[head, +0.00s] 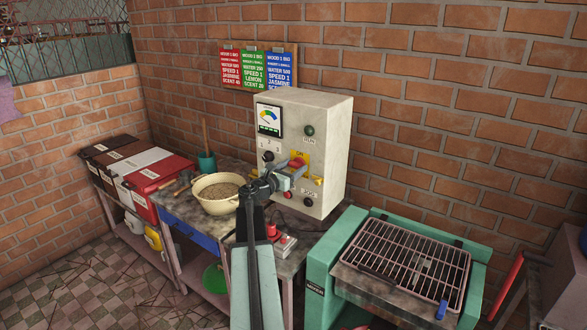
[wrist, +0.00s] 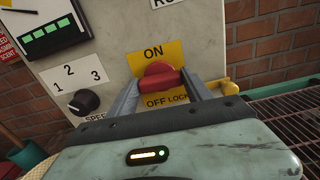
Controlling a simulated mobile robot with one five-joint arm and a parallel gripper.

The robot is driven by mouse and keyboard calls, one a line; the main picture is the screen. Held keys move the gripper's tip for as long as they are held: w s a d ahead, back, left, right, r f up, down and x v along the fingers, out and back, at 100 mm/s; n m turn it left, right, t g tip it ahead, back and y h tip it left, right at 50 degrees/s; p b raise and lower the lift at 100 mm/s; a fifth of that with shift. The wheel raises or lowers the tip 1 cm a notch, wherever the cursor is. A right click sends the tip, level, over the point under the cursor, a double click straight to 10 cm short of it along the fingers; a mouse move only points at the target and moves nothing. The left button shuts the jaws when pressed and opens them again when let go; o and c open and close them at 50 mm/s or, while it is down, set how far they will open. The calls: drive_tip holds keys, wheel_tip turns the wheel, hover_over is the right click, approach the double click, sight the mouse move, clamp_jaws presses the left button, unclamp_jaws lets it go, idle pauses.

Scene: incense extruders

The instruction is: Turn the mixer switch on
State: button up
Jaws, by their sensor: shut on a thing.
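The mixer control box (head: 318,140) is a pale, worn cabinet standing on the bench against the brick wall. Its red switch (wrist: 160,76) sits on a yellow plate (wrist: 172,51) marked ON above and OFF LOCK below. The switch also shows in the head view (head: 297,163), partly hidden by my gripper (head: 288,174). In the wrist view my gripper (wrist: 160,88) has one grey finger on each side of the red switch and is shut on it.
A black speed knob (wrist: 84,102) marked 1, 2, 3 is left of the switch. A bowl (head: 219,193) of brown material stands on the bench. A green-framed machine with a wire rack (head: 415,258) is at right. A red-buttoned box (head: 279,240) lies near my arm.

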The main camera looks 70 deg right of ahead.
drive_tip(key=m, duration=0.8)
drive_tip(key=shift+m, duration=0.4)
drive_tip(key=m, duration=0.4)
drive_tip(key=shift+f+m, duration=0.1)
drive_tip(key=shift+m, duration=2.2)
drive_tip(key=o, duration=1.4)
drive_tip(key=shift+c, duration=0.2)
